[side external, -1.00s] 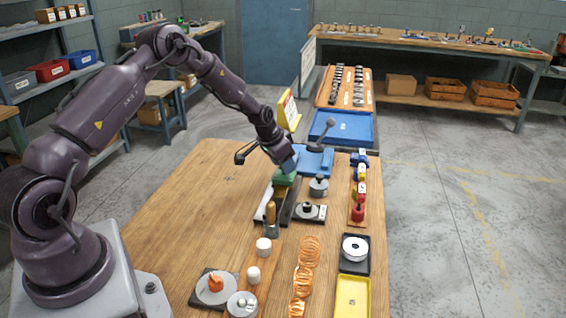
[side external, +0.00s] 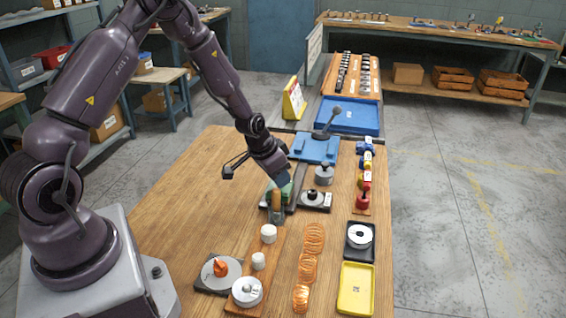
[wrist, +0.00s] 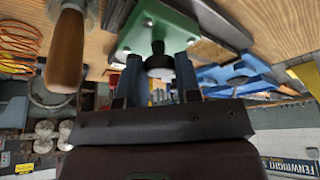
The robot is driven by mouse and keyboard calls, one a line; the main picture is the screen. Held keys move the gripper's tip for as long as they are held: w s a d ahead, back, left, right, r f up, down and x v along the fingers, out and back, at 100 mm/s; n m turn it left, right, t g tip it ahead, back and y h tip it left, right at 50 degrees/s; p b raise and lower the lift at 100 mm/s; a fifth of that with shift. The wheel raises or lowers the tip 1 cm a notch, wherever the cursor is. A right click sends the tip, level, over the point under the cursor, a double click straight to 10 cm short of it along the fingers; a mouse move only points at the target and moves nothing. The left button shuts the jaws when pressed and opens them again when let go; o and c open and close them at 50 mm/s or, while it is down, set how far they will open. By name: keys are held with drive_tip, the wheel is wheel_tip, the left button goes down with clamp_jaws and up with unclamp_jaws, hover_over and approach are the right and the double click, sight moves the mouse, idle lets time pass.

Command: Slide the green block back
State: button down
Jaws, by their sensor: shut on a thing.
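The green block (side external: 289,188) sits on a dark rail at the middle of the table, close behind an upright wooden handle (side external: 277,201). In the wrist view the green block (wrist: 170,30) carries a black knob (wrist: 158,62). My gripper (wrist: 153,76) has its two blue-grey fingers on either side of this knob and is shut on it. In the side view my gripper (side external: 281,181) hides part of the block. The wooden handle (wrist: 66,50) also shows large at the left of the wrist view.
A blue fixture with a lever (side external: 316,148) stands behind the block. A round grey part on a dark plate (side external: 313,199) is close at right. Copper coils (side external: 306,268), white cylinders (side external: 268,234) and a yellow tray (side external: 356,289) are nearer. The table's left side is clear.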

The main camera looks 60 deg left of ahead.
drive_tip(key=shift+s+d, duration=0.4)
drive_tip(key=shift+d, duration=0.1)
drive_tip(key=c, duration=0.8)
unclamp_jaws()
drive_tip(key=shift+s+a+r, duration=0.1)
drive_tip(key=shift+r, duration=0.25)
drive_tip(key=v, duration=1.2)
drive_tip(key=shift+s, duration=0.15)
drive_tip(key=shift+r, duration=0.1)
